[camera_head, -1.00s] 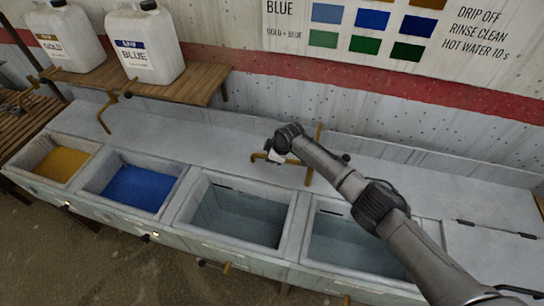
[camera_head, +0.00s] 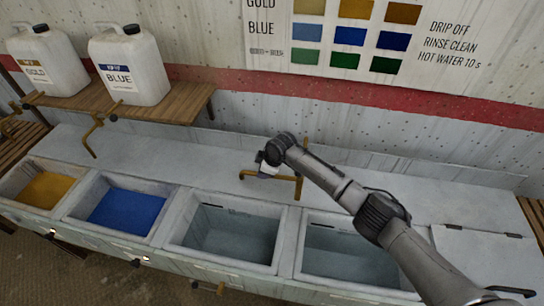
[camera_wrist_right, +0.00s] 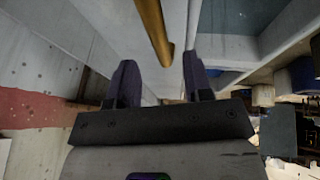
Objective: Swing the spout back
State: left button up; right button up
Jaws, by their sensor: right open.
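The brass spout (camera_head: 289,179) stands on the back ledge behind the two plain basins. Its horizontal pipe points left along the ledge, from a brass upright. My right gripper (camera_head: 266,170) is at this pipe, reaching over from the right. In the right wrist view a brass pipe (camera_wrist_right: 153,25) comes down toward the gap between the open fingers (camera_wrist_right: 158,60). I cannot tell whether a finger touches it. The gripper's far side is hidden in the head view. My left gripper is not in view.
The blue basin (camera_head: 157,214) and yellow basin (camera_head: 68,203) lie left of the grey basins (camera_head: 278,238). White jugs (camera_head: 144,55) stand on a wooden shelf (camera_head: 190,100). The ledge (camera_head: 215,154) is clear left of my gripper.

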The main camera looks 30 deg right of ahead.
jog(key=v, duration=1)
jog(key=shift+p, duration=0.45)
jog(key=shift+f, duration=0.1)
